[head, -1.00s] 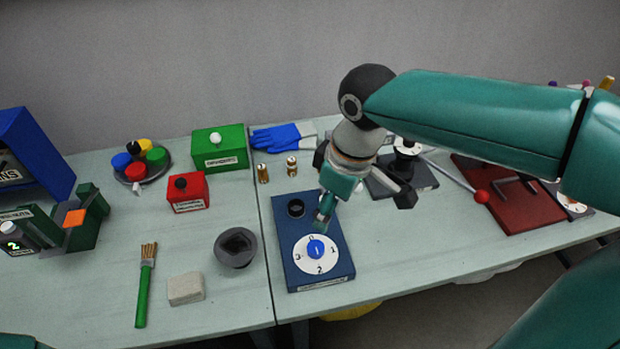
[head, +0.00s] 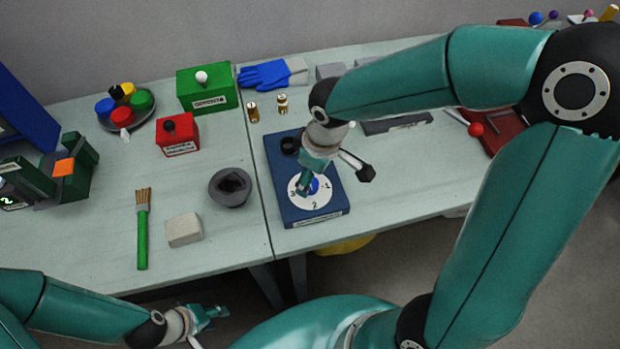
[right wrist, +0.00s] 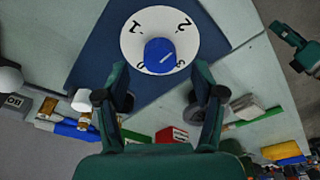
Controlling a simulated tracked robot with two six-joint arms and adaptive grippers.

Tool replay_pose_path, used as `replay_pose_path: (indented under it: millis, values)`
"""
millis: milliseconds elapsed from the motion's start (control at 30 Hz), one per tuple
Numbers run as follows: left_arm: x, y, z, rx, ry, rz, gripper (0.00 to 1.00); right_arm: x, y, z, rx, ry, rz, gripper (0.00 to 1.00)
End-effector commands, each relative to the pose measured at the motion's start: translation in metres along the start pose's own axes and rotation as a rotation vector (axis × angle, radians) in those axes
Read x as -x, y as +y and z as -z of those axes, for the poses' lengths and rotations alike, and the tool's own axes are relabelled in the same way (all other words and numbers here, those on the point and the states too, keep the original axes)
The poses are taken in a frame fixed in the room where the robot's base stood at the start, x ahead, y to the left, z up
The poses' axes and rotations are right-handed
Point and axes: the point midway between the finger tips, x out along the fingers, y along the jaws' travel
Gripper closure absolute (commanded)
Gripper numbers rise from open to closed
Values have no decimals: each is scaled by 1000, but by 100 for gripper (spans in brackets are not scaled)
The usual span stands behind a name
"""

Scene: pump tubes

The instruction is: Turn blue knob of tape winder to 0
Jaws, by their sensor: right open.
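The tape winder is a dark blue plate (head: 322,216) with a black spool socket (head: 289,146) and a white dial (head: 323,200) numbered 0 to 3. The blue knob (head: 314,185) is at the dial's centre, partly hidden by my right gripper (head: 334,180).
A dark grey bowl (head: 230,187), a pale block (head: 184,230) and a green brush (head: 142,235) lie left of the winder. Red (head: 178,134) and green (head: 207,90) boxes and two brass pieces stand behind. A red-tipped lever (head: 475,129) is at right.

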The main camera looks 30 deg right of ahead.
Motion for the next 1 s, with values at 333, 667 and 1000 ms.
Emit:
replay_pose_path:
  millis: [333, 667, 1000]
  values:
    - [-1, 0, 0, 0, 0, 0, 60, -27, 0, 0, 0, 0, 0, 32]
    - [-1, 0, 0, 0, 0, 0, 60, -28, 0, 1, 0, 1, -1, 45]
    - [-1, 0, 0, 0, 0, 0, 60, -27, 0, 1, 0, 1, -1, 68]
